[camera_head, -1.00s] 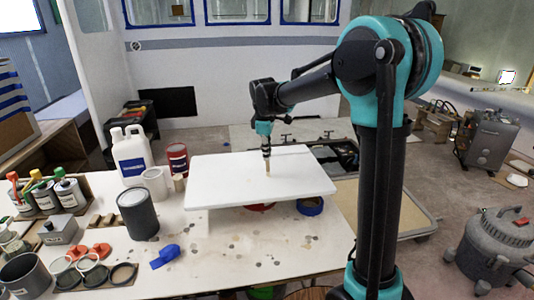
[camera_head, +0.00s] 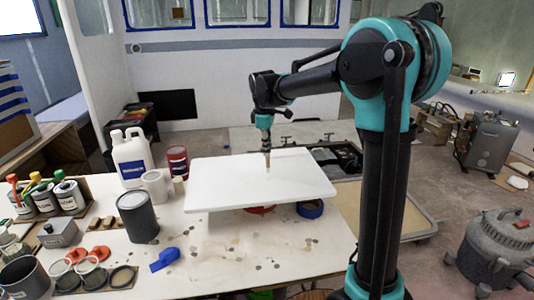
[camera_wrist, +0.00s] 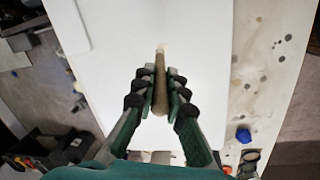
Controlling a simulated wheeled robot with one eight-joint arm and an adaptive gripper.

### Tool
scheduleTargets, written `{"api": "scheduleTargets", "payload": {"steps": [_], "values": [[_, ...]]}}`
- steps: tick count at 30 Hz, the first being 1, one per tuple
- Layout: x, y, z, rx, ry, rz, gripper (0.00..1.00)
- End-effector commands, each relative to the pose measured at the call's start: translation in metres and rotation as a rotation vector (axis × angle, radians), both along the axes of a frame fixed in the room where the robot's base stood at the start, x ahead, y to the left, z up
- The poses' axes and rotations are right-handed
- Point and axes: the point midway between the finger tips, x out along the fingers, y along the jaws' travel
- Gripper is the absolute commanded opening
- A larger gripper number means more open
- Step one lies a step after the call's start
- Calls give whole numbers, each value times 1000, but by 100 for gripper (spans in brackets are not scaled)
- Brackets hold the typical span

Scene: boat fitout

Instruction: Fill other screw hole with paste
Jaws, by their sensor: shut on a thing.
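A white panel (camera_head: 230,185) lies flat, raised a little above the bench on supports. My gripper (camera_head: 267,148) is above the panel, pointing down. In the wrist view my gripper (camera_wrist: 160,95) is shut on a thin tan stick (camera_wrist: 160,70), a spatula or applicator. The stick's far end points at the white panel (camera_wrist: 115,70), near a small pale spot. I cannot tell whether the tip touches the panel. No screw hole can be made out clearly; the stick's tip may hide one.
The stained bench (camera_head: 290,250) holds a grey can (camera_head: 138,218), a white jug (camera_head: 132,158), a red tin (camera_head: 177,161) and a blue object (camera_head: 165,259) left of and in front of the panel. Several paint cans stand farther left. A blue ring (camera_head: 309,208) sits under the panel's right edge.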

Motion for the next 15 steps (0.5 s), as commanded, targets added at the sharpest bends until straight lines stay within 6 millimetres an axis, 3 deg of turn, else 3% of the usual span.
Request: {"api": "scheduleTargets", "payload": {"steps": [15], "values": [[0,0,36,0,0,0,0]]}}
